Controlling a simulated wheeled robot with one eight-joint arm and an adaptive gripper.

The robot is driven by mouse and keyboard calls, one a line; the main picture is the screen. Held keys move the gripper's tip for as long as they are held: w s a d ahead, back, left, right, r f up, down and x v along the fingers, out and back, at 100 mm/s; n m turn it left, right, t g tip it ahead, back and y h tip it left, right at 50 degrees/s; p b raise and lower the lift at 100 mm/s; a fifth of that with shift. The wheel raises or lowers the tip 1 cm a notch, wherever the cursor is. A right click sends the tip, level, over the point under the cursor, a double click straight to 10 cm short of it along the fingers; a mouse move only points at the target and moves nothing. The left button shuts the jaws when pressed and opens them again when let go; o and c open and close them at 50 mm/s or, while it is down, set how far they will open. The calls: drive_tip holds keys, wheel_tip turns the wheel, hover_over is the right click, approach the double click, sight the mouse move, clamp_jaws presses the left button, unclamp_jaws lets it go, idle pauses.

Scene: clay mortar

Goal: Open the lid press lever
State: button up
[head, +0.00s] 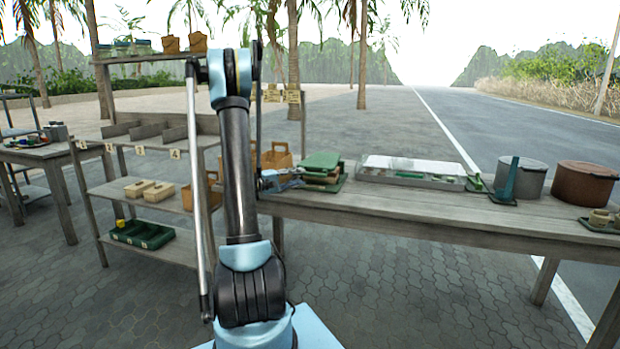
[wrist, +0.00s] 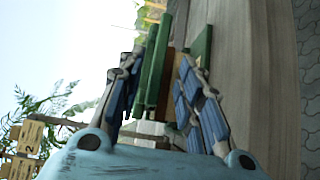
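A stack of green slabs with brown layers between them (head: 322,165) sits at the left end of the long table; I cannot tell whether it is the lid press. My gripper (head: 290,178) is just left of it, at about its height. In the wrist view, turned sideways, my gripper (wrist: 163,62) has its blue-padded fingers apart, with the green slabs (wrist: 154,75) showing between and beyond them. Contact cannot be told. An upright teal lever-like piece on a green base (head: 507,182) stands farther right, before a grey pot. Which part is the press lever is unclear.
A clear-topped tray (head: 412,172) lies on the long table (head: 400,203) right of the stack. A grey lidded pot (head: 527,180) and a brown pot (head: 583,184) stand farther right. Shelves (head: 150,195) with boxes and a green tray (head: 143,235) stand left.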

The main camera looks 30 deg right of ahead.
sight(308, 175)
drive_tip(key=d, duration=0.6)
drive_tip(key=shift+s+d, duration=0.25)
drive_tip(key=shift+d, duration=0.1)
clamp_jaws()
